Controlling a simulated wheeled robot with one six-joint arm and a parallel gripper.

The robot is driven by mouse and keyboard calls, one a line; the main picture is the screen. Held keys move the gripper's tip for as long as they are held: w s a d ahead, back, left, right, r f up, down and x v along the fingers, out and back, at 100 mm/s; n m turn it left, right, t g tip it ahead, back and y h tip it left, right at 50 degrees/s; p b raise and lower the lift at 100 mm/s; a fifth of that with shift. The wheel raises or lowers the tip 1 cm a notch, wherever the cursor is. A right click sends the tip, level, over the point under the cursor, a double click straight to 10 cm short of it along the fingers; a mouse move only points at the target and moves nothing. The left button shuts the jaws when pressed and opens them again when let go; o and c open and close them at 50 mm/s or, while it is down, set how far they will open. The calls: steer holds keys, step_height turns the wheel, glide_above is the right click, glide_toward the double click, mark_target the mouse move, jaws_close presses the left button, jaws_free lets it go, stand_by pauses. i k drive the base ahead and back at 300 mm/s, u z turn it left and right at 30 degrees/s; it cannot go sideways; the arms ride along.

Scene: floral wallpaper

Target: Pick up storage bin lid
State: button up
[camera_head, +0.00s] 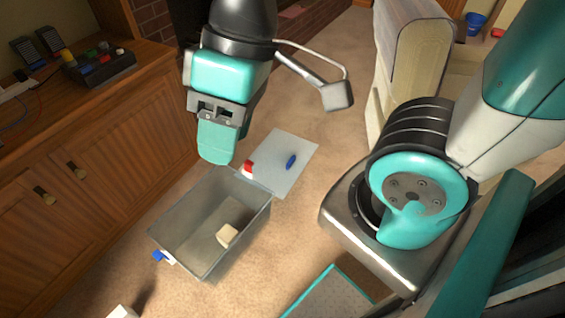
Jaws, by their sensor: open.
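The storage bin lid (290,148) looks like a pale, flat, translucent panel on the carpet, just beyond the bin's upper right edge. A small blue oval piece (291,161) shows on it. The grey see-through storage bin (174,222) stands open on the carpet, with a cream block (228,235) inside. A red piece (248,169) shows near the bin's corner and the lid's left edge. My gripper (217,150) is open, pointing down, and appears above the bin's far end, to the left of the lid. The gap between its fingers is hard to see from this angle.
A pale armchair-like piece (420,55) stands at the upper right. A white object (123,312) lies at the lower left edge. Carpet is clear between the lid and the brick hearth.

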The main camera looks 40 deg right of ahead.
mark_target(281, 157)
steer(key=z, duration=0.55)
steer(key=k, duration=1.25)
steer(key=z, duration=1.05)
steer(key=i, duration=1.75)
steer(key=u, duration=0.8)
steer(key=i, duration=0.65)
steer(key=u, duration=0.95)
steer(key=i, duration=0.3)
steer(key=u, duration=0.2)
